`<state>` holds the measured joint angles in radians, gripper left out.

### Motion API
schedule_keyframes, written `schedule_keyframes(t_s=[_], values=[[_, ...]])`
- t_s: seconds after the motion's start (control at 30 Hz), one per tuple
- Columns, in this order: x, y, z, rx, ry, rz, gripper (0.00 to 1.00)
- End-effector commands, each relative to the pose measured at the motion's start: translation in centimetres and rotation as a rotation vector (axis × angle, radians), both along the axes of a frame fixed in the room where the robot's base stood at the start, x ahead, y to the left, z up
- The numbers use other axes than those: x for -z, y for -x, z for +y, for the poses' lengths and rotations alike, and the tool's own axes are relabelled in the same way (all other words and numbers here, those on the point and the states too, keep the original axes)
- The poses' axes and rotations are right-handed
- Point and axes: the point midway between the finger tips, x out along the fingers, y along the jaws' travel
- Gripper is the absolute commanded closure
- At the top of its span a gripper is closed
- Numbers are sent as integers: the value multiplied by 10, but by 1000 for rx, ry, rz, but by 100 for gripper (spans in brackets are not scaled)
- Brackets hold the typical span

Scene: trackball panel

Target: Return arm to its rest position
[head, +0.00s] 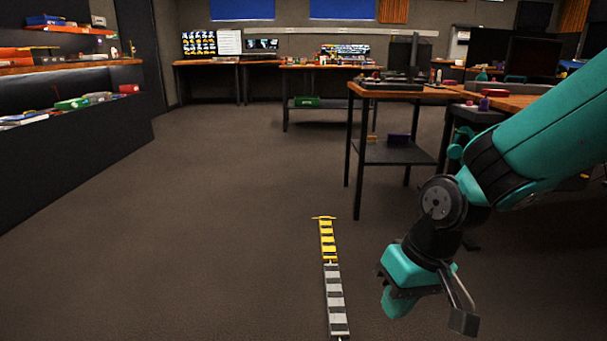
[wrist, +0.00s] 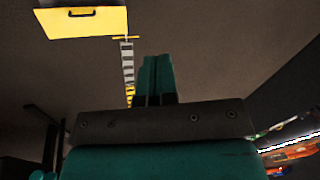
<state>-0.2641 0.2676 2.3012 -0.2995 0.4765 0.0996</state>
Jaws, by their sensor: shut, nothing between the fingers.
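My arm reaches in from the right side of the head view, with teal links and dark joints. My gripper (head: 398,304) hangs low over open floor, apart from any furniture, and looks empty. In the wrist view its two teal fingers (wrist: 157,78) are pressed together with nothing between them. I cannot make out a trackball panel in either view.
A striped strip (head: 333,290) lies on the floor left of my gripper. A black-legged table (head: 357,150) stands behind the arm. Shelves (head: 70,150) line the left wall. The wrist view shows a yellow panel (wrist: 85,22). The carpet at left centre is clear.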

Motion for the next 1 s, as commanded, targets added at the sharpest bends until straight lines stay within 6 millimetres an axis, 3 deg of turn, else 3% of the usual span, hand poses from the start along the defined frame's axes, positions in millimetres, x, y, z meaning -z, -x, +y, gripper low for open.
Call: schedule_keyframes(t_s=[0.03, 0.13, 0.3, 0.5, 0.83, 1.0], values=[[-38, 17, 0, -34, -19, -20, 100], [-79, 49, -1, -101, -44, -38, 100], [-124, 95, -4, -197, -71, -65, 100], [-161, 144, -10, -296, -89, -99, 100], [-245, 139, -9, -288, -87, -91, 100], [-309, 138, -9, -288, -87, -91, 100]])
